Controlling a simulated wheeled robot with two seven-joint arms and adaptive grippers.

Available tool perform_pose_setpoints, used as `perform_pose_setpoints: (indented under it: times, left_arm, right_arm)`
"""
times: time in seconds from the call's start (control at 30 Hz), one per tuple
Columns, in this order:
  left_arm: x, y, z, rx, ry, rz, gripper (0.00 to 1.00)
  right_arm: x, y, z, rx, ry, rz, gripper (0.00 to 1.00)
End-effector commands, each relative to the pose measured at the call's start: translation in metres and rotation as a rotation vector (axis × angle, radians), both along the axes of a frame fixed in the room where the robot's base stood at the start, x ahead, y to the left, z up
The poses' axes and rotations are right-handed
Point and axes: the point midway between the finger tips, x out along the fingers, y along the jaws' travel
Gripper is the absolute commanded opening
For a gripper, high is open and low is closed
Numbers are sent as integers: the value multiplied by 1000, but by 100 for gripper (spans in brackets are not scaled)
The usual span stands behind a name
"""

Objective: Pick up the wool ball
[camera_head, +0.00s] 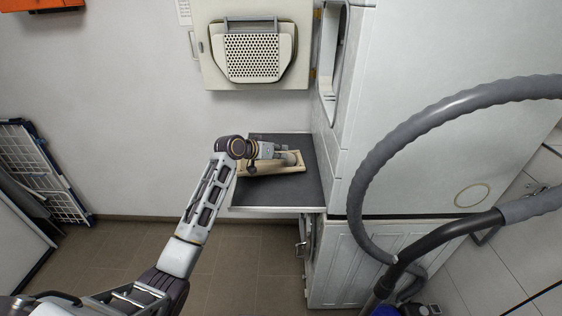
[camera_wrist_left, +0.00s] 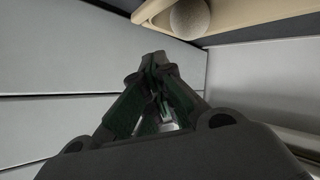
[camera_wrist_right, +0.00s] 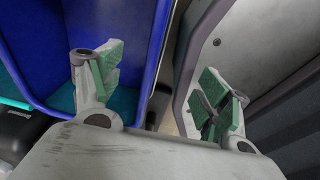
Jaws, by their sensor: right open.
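The wool ball (camera_wrist_left: 190,18) is grey and round. It sits in a light wooden tray (camera_wrist_left: 240,12) at the top of the left wrist view, cut off by the frame edge. In the head view the tray (camera_head: 287,170) lies on a dark pull-out shelf, and the ball is mostly hidden by my gripper. My left gripper (camera_head: 278,152) is over the tray, close to the ball. In the left wrist view its fingertips (camera_wrist_left: 156,60) are together, apart from the ball, with nothing visible between them. My right gripper (camera_wrist_right: 163,88) is open and empty.
The dark shelf (camera_head: 310,190) juts from the white stacked dryer (camera_head: 430,140). A grey hose (camera_head: 375,170) loops in front at right. A perforated beige panel (camera_head: 251,57) hangs on the wall above. A blue surface (camera_wrist_right: 30,40) is beside my right gripper.

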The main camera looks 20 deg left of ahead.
Motion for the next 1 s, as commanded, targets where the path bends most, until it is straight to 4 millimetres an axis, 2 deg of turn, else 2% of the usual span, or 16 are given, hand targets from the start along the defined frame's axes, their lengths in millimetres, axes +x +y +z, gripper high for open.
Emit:
perform_pose_setpoints:
  times: [0.33, 0.6, 0.8, 1.0]
  left_arm:
    - [0, 0, 9, -1, 0, 0, 0]
    - [0, 0, 9, 0, 0, 0, 0]
    - [0, 0, 9, 0, 0, 0, 25]
    - [0, 0, 9, 0, -1, 0, 51]
  right_arm:
    - [-17, 3, -1, 3, 18, -1, 77]
    - [-15, -3, -1, -3, 17, 1, 77]
    - [-5, -11, 0, -11, 7, 3, 77]
    - [4, -10, 1, -11, -4, 3, 77]
